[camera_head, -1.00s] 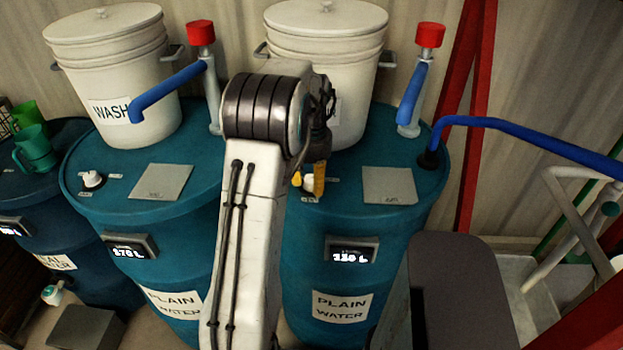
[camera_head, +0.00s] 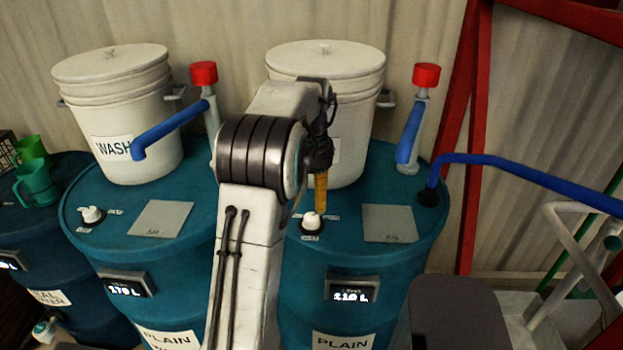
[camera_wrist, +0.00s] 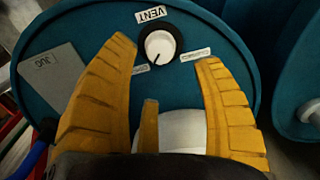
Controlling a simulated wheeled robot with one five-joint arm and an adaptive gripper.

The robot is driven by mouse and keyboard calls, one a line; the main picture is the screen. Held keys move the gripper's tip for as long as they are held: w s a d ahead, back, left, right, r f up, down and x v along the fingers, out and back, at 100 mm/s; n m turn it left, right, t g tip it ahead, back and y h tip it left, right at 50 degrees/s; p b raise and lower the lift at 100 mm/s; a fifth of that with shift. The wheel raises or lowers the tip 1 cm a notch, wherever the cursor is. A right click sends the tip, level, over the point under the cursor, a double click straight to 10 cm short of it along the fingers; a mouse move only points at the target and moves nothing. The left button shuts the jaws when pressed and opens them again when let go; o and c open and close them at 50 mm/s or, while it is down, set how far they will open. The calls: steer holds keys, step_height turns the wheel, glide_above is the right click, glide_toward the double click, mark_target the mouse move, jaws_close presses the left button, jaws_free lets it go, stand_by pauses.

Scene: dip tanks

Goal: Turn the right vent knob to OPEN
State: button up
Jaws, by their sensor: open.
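The right vent knob (camera_head: 311,222) is a white knob on a black base on top of the right teal drum (camera_head: 375,180). In the wrist view the knob (camera_wrist: 160,45) lies beyond and between my fingertips, with a dark pointer line toward the lower picture edge. A VENT label (camera_wrist: 153,14) is beside it; the two small labels flanking the pointer are too small to read. My gripper (camera_wrist: 166,50) has orange fingers spread apart, empty. In the head view my gripper (camera_head: 321,195) hangs just above and behind the knob, apparently clear of it.
A white bucket (camera_head: 350,70) stands behind my gripper on the same drum. A grey JUG plate (camera_head: 389,223) lies right of the knob. A blue-spouted tap (camera_head: 410,130) and a blue pipe (camera_head: 530,170) are farther right. The left drum has another vent knob (camera_head: 92,215).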

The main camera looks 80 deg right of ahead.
mark_target(311, 217)
steer(key=shift+r, duration=2.45)
steer(key=shift+m+h, duration=0.3)
steer(key=shift+m, duration=0.1)
step_height(311, 217, down, 7)
steer(key=shift+d, duration=0.1)
steer(key=w+a+n, duration=0.2)
steer(key=w+a, duration=0.3)
steer(key=a, duration=0.3)
steer(key=w+a+f+n, duration=0.1)
steer(key=w+a+n, duration=0.1)
steer(key=w+a, duration=0.5)
steer(key=w+a+n, duration=0.2)
steer(key=w+a, duration=0.1)
steer(key=a, duration=0.7)
steer(key=w+a+r+n+t, duration=0.2)
steer(key=a+n, duration=0.4)
steer(key=a, duration=0.4)
steer(key=w+a+r+n+t, duration=0.2)
steer(key=a+n, duration=0.4)
steer(key=a, duration=0.4)
steer(key=shift+w+a+r, duration=0.2)
steer(key=shift+w+r, duration=0.25)
steer(key=shift+w, duration=0.25)
